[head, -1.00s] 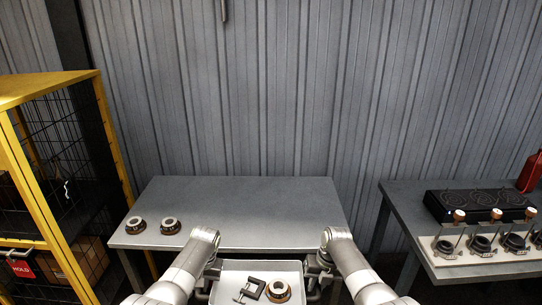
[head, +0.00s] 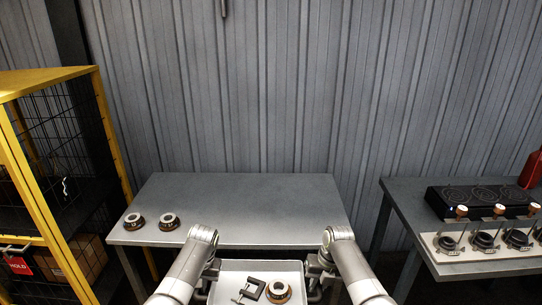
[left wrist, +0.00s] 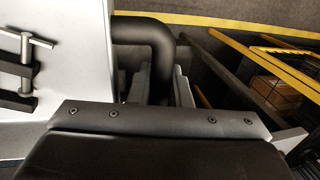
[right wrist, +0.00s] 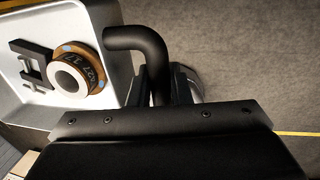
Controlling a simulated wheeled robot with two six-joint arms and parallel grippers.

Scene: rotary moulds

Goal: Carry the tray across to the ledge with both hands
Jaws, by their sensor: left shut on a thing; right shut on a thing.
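The pale grey tray (head: 232,268) is low in the middle of the head view, between my two arms. It looks roughly level, and its near end is cut off. A black clamp (head: 249,290) and a brown-rimmed ring mould (head: 278,291) lie in it. My left gripper (head: 211,272) is shut on the tray's left black handle (left wrist: 160,40). My right gripper (head: 317,270) is shut on its right black handle (right wrist: 145,45). The fingertips are partly hidden in both wrist views. A grey table (head: 240,205) stands just beyond the tray; I cannot tell whether it is the ledge.
Two ring moulds (head: 134,221) (head: 168,221) stand at the table's left; its middle and right are bare. A yellow mesh rack (head: 40,84) stands left. A second table (head: 408,200) at right bears a black hob (head: 475,198) and a row of moulds (head: 482,241).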

